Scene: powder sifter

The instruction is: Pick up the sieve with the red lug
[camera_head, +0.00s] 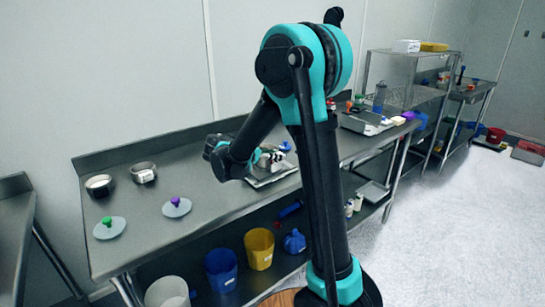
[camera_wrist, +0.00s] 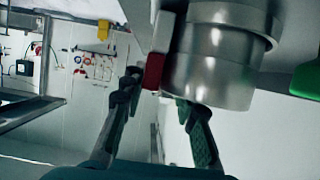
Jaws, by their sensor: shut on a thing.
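In the wrist view, the sieve (camera_wrist: 215,72) is a shiny metal cylinder with a stepped rim, and its red lug (camera_wrist: 154,72) sticks out at the left. My gripper (camera_wrist: 158,90) has one finger on each side of the lug and is shut on the sieve there. The exact finger contact is partly hidden. In the head view, my gripper (camera_head: 268,158) is over the middle of the steel table (camera_head: 215,195), beside a metal tray. The sieve is not clear in the head view, being small and partly covered by my arm.
Two metal rings (camera_head: 143,172) and two round lids with green (camera_head: 108,228) and purple knobs (camera_head: 177,207) lie on the table's left part. Blue (camera_head: 221,270) and yellow buckets (camera_head: 259,249) stand on the lower shelf. A green thing (camera_wrist: 306,80) is close by at the wrist view's right.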

